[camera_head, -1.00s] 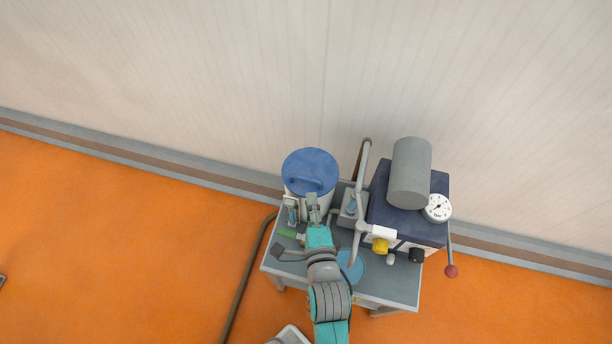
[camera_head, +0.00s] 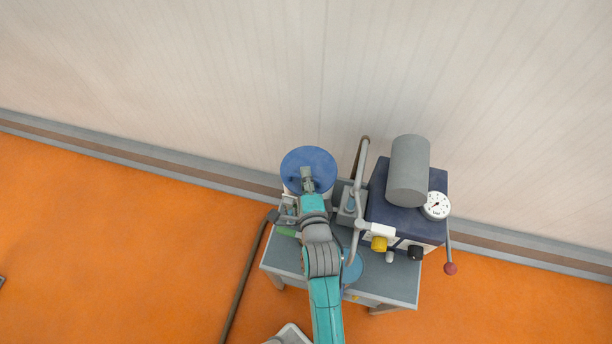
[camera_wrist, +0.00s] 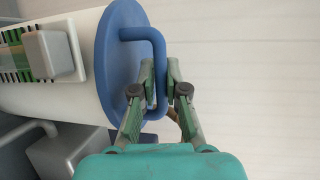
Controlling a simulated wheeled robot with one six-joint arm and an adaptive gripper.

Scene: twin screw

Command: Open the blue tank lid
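The blue tank lid (camera_head: 320,160) is a round disc on top of a white cylindrical tank (camera_wrist: 72,110). A raised, bent blue handle (camera_wrist: 143,33) stands out from the lid's face. My gripper (camera_wrist: 161,75) is at this handle. Its two fingers lie on either side of the handle bar, close against it, and look shut on it. In the head view my gripper (camera_head: 307,180) is over the lid and hides the handle and part of the lid. The lid sits flat on the tank, with no visible gap.
A grey table (camera_head: 380,285) carries the tank. Right of the tank are grey pipes (camera_head: 359,185) and a dark blue box (camera_head: 378,205) with a grey cylinder (camera_head: 408,170) and a gauge (camera_head: 436,205). A red-knobbed lever (camera_head: 450,268) is at far right. A wall stands behind.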

